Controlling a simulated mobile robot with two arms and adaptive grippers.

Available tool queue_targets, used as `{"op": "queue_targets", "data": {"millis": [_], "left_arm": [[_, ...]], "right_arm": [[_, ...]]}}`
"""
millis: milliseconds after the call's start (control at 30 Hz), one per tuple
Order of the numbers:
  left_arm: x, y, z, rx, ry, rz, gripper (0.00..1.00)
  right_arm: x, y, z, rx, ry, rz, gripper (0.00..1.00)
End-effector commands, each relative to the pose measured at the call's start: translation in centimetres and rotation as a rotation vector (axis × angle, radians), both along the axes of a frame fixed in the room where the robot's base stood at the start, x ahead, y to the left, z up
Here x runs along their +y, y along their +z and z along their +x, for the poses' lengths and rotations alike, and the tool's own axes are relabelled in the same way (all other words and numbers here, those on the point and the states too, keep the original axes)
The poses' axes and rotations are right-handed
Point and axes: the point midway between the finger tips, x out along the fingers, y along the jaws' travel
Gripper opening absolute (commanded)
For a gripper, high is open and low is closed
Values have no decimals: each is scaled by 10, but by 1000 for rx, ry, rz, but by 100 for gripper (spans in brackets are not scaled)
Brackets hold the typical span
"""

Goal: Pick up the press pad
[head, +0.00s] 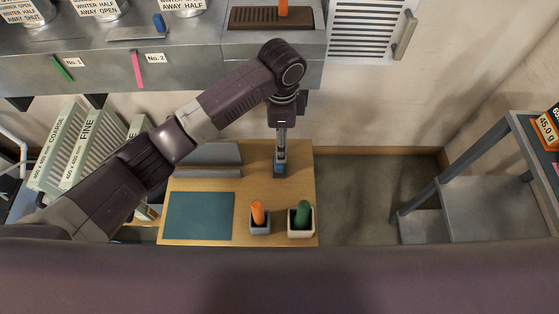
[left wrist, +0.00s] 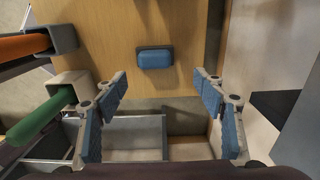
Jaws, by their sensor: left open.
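The press pad appears to be the small blue rounded block (left wrist: 155,57) on the wooden table. In the left wrist view it lies flat, apart from the fingers, beyond the gap between their tips. My left gripper (left wrist: 161,95) is open and empty, with blue-padded fingers spread wide. In the head view this gripper (head: 281,155) points down over the right part of the table. Blue shows at its lower end there, where pad and fingertips are hard to tell apart. My right gripper is not in view.
The wooden table (head: 200,181) also bears a teal mat (head: 199,216), a grey cup with an orange handle (head: 258,212), and a pale cup with a green handle (head: 302,212). A grey metal shelf (head: 480,208) stands right. Open floor lies between.

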Motion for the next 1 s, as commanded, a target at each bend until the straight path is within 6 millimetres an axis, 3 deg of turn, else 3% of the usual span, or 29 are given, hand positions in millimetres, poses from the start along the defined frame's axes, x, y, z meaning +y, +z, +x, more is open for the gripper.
{"op": "queue_targets", "data": {"millis": [600,900,1000], "left_arm": [[5,-74,-9,1,1,1,64],[5,-79,-9,-1,0,1,64],[5,-78,-9,0,0,0,53]], "right_arm": [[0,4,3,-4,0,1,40],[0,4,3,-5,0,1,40],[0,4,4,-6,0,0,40]]}}
